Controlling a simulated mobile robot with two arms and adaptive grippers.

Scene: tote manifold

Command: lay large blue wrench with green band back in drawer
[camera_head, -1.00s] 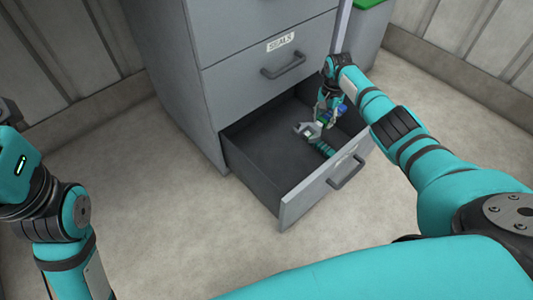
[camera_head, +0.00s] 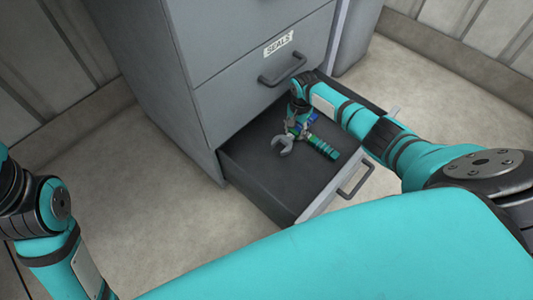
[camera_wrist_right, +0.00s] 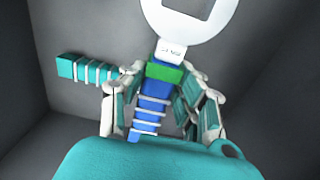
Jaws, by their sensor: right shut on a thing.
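The large blue wrench with a green band is in my right gripper (camera_head: 298,118); its grey open jaw (camera_head: 283,144) points to the lower left over the drawer. In the right wrist view the blue handle (camera_wrist_right: 152,104) and green band (camera_wrist_right: 164,73) lie between the fingers of my right gripper (camera_wrist_right: 166,98), which is shut on it. The open drawer (camera_head: 262,185) is below the wrench. I cannot tell whether the wrench touches its floor. My left gripper is out of view; only its arm shows at the left.
A teal banded handle (camera_head: 322,147) lies on the drawer floor beside the blue wrench, and also shows in the right wrist view (camera_wrist_right: 84,69); its other end is hidden. The closed SEALS drawer (camera_head: 240,95) is above. The drawer floor's near-left part is bare.

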